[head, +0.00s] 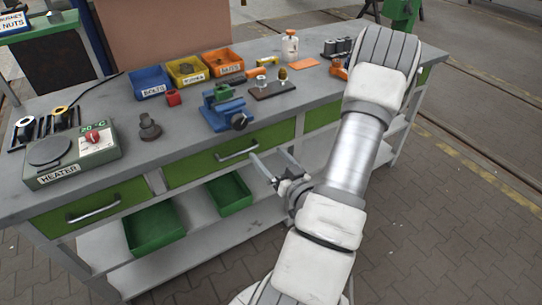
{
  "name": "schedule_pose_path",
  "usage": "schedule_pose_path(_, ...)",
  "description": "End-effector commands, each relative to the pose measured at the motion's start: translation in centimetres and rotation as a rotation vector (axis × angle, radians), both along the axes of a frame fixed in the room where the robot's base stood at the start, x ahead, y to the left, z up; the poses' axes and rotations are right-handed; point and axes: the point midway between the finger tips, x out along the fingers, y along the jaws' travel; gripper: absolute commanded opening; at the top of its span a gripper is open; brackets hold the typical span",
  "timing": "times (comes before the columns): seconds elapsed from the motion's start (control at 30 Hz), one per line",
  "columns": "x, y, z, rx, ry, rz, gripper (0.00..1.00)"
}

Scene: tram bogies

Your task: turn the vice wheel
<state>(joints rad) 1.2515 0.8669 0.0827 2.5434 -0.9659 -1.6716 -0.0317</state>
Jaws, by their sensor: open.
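A blue vice (224,106) stands on the grey workbench near its front edge. Its dark round wheel (240,121) sits on the front side of the vice, facing the bench edge. My gripper (270,160) is open and empty, in front of the bench by the green drawers. It shows below and to the right of the wheel, apart from it. Its two fingers point up and to the left. My white and grey arm covers part of the bench's right side.
Blue, yellow and orange bins (187,70) stand behind the vice. A green heater (72,156) is at the left, with a dark stepped part (149,127) between it and the vice. A drawer handle (238,152) sticks out below the vice. Paved floor is free at the right.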

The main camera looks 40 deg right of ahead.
Motion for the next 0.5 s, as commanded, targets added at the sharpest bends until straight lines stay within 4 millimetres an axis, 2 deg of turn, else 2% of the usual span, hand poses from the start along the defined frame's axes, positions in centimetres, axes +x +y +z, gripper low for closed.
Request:
schedule_pose_path(0.2, -0.07, 0.01, 0.10, 0.076, -0.018, 0.001, 0.96)
schedule_pose_path(0.5, -0.09, 0.01, 0.11, 0.088, -0.021, 0.000, 0.96)
